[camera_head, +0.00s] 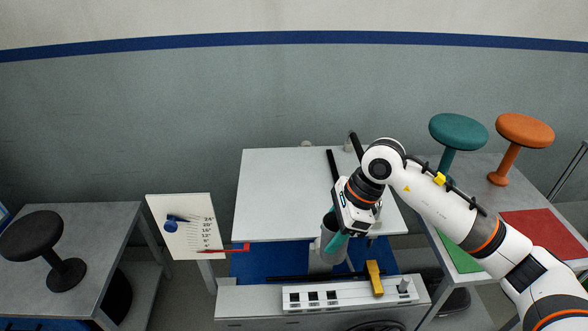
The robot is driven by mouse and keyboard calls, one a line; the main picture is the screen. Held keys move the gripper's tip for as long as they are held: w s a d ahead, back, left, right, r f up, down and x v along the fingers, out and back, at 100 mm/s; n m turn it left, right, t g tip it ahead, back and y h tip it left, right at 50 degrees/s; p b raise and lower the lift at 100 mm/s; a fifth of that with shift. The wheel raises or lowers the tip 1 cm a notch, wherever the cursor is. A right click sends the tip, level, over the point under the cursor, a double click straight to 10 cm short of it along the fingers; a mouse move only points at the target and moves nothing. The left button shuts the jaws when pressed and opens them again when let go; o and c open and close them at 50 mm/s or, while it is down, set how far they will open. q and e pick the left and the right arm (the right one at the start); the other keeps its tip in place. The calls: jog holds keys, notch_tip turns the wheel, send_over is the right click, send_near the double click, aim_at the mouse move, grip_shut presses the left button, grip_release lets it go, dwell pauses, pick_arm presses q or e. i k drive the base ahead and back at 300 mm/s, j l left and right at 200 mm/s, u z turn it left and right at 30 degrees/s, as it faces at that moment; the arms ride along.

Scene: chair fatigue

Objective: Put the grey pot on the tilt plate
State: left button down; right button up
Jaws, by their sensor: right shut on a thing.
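The tilt plate (285,195) is a broad pale grey panel in the middle of the head view, with a dark bar along its right part. My right gripper (335,228) is over the front edge of the plate, pointing down. It is shut on the grey pot (327,246), a small grey cylinder partly hidden by the gripper and its teal parts. The pot shows in front of the plate's near edge, over the blue area; its exact height is hard to tell. My left gripper is out of view.
A white angle scale (187,226) with a red pointer stands left of the plate. A white control panel (340,295) with a yellow lever (374,278) lies in front. Teal (458,131) and orange (525,130) stools stand right, a black stool (32,236) left. The plate's left part is clear.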

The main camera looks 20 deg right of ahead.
aim_at(315, 194)
jog(key=i+l, duration=0.2)
jog(key=i, duration=0.3)
jog(key=i+l, duration=0.2)
jog(key=i, duration=0.25)
